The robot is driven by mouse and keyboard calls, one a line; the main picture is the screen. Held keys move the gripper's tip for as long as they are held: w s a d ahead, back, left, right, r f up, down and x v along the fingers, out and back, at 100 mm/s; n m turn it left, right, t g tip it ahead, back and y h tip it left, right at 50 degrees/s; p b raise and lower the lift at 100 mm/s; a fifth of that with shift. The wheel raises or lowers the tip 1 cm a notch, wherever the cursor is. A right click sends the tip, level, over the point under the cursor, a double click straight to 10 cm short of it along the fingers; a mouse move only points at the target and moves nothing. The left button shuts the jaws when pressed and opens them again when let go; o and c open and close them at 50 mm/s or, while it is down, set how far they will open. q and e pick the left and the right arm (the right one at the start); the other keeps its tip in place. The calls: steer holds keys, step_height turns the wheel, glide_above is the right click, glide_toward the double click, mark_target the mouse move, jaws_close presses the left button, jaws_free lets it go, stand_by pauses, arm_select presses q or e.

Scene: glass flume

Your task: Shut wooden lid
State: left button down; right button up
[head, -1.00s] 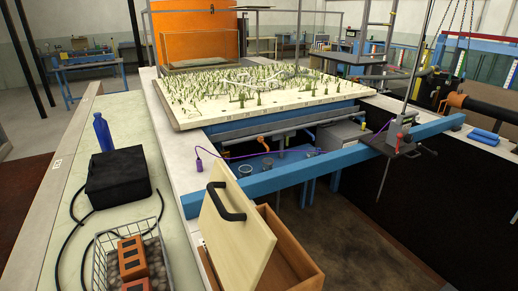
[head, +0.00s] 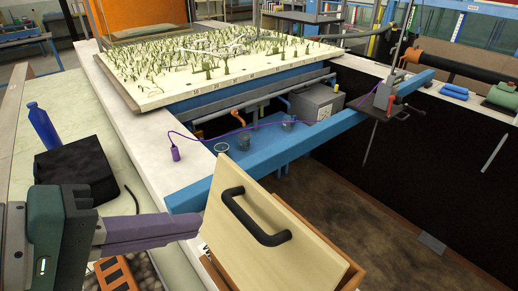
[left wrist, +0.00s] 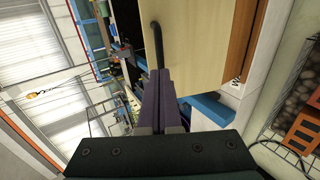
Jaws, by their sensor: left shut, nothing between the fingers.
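The wooden lid (head: 285,235) is a pale panel with a black bar handle (head: 255,217). It stands tilted open on a brown wooden box (head: 335,278), seen at the bottom centre of the head view. My left gripper (head: 198,222) is shut and empty, its purple fingers pointing at the lid's left edge. In the left wrist view the fingertips (left wrist: 163,75) appear close to the pale lid (left wrist: 195,40) and the black handle (left wrist: 155,45). I cannot tell whether they touch. The box's inside is mostly hidden behind the lid. My right gripper is not in view.
A blue beam (head: 290,145) crosses just behind the lid. A wire basket with orange bricks (head: 118,274) is partly hidden below my left arm. A planted model board (head: 200,70) lies behind.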

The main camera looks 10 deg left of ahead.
mark_target(239, 218)
arm_select(q)
steer(key=x, duration=0.4)
steer(key=shift+w+d+f+p, duration=0.1)
steer(key=shift+w+d+p, duration=0.05)
steer(key=shift+w+p, duration=0.15)
steer(key=shift+x, duration=0.8)
steer(key=shift+f, duration=0.1)
